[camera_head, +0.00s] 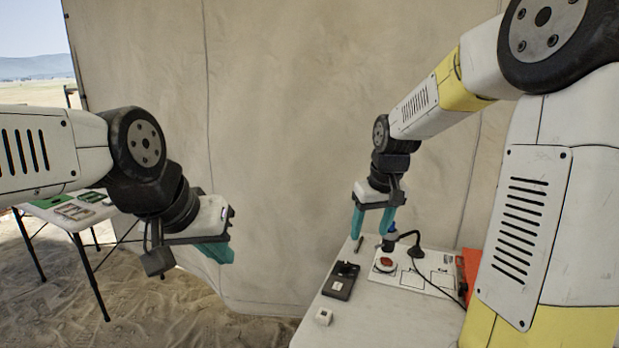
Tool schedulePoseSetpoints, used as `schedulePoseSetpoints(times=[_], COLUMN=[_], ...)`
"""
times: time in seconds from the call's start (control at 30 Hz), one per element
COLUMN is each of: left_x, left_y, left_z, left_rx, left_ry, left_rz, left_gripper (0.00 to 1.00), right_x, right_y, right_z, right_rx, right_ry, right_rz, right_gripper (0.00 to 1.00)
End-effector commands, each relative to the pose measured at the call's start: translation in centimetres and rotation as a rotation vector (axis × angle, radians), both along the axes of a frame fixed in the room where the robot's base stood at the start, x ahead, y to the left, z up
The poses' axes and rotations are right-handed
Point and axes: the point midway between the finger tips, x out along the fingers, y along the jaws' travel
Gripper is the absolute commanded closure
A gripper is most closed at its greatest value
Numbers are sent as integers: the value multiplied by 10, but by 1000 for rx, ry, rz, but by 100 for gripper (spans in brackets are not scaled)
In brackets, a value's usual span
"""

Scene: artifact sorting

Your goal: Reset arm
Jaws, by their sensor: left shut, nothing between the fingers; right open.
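My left gripper (218,250) has teal fingers and hangs in the air at the middle left, in front of the tent wall, with nothing in it. Its fingers are together. My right gripper (372,229) points down above the white table (385,325), its two teal fingers apart. Between and just behind its fingers is the dark top of a device on a white board (440,264). I cannot tell whether the fingers touch anything.
The board carries a red button (385,264) and a black bent stand (411,238). A black tray (341,280) and a small white block (323,316) lie on the table. An orange thing (471,268) is at its right. Another table (72,222) with flat items stands far left.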

Motion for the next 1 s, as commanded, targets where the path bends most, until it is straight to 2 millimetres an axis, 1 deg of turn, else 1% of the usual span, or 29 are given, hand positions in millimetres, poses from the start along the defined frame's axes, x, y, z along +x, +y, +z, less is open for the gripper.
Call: schedulePoseSetpoints(times=[0.03, 0.1, 0.17, 0.2, 0.33, 0.4, 0.5, 0.6, 0.7, 1.0], left_x=[0, 0, 0, 0, 0, 0, 0, 0, 0, 0], left_y=[0, 0, 0, 0, 0, 0, 0, 0, 0, 0], left_z=[0, 0, 0, 0, 0, 0, 0, 0, 0, 0], left_rx=[0, 0, 0, 0, 0, 0, 0, 0, 0, 0], left_ry=[0, 0, 0, 0, 0, 0, 0, 0, 0, 0], left_rz=[0, 0, 0, 0, 0, 0, 0, 0, 0, 0], left_gripper=[100, 100, 100, 100, 100, 100, 100, 100, 100, 100], right_x=[-19, -44, -66, -81, -128, -152, -178, -195, -204, -206], right_y=[-1, -2, -3, -3, -2, -2, 0, 1, 2, 2], right_z=[18, 36, 49, 56, 73, 76, 78, 78, 76, 76], right_rx=[14, 36, 54, 68, 111, 133, 161, 181, 191, 194], right_ry=[-31, -63, -92, -110, -169, -197, -231, -253, -265, -266], right_rz=[-18, -45, -66, -82, -125, -145, -169, -185, -194, -196], right_gripper=[43, 43, 43, 43, 43, 43, 43, 43, 43, 43])
